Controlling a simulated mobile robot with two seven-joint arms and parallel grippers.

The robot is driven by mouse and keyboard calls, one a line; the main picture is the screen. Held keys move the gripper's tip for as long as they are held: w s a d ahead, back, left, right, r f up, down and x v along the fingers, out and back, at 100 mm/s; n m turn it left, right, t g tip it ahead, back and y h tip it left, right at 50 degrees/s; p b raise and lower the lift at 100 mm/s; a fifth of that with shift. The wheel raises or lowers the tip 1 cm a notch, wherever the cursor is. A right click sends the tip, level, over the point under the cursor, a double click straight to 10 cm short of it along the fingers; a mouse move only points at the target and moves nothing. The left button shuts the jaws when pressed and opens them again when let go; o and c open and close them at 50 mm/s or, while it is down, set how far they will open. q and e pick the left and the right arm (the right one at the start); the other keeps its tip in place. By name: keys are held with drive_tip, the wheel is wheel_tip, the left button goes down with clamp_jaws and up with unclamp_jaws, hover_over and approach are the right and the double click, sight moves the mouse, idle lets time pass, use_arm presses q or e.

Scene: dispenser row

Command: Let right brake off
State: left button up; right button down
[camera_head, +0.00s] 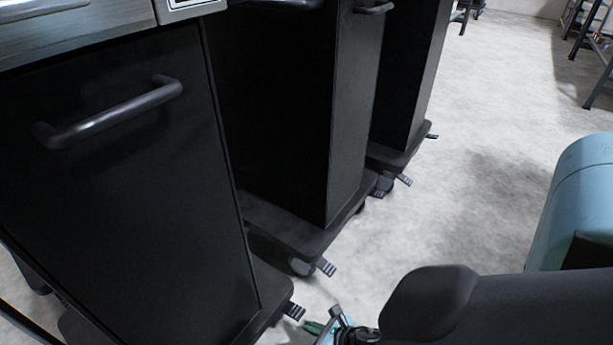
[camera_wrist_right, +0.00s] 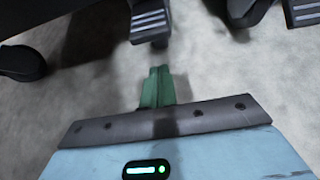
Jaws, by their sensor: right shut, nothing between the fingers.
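Black dispensers stand in a row on wheeled bases with small ribbed brake pedals. The nearest dispenser (camera_head: 120,210) has a pedal (camera_head: 293,311) at its base corner. The middle dispenser's pedal (camera_head: 326,267) sticks out beside a caster. My right gripper (camera_head: 314,328) is low near the floor, just right of the nearest pedal. In the right wrist view its green fingers (camera_wrist_right: 157,87) are shut together and empty. A ribbed pedal (camera_wrist_right: 150,20) lies just ahead of the fingertips, with a small gap in the picture. Another pedal (camera_wrist_right: 302,10) is at upper right. My left gripper is out of view.
The middle dispenser (camera_head: 285,110) and a farther one (camera_head: 410,70) stand behind the nearest, with more pedals (camera_head: 405,180) along their bases. Pale floor (camera_head: 480,140) is open to the right. Dark-legged furniture (camera_head: 585,40) stands at the far right.

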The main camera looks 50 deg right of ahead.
drive_tip(key=p+v, duration=0.4)
drive_tip(key=v, duration=0.6)
drive_tip(key=shift+s+f, duration=0.3)
drive_tip(key=shift+f, duration=0.1)
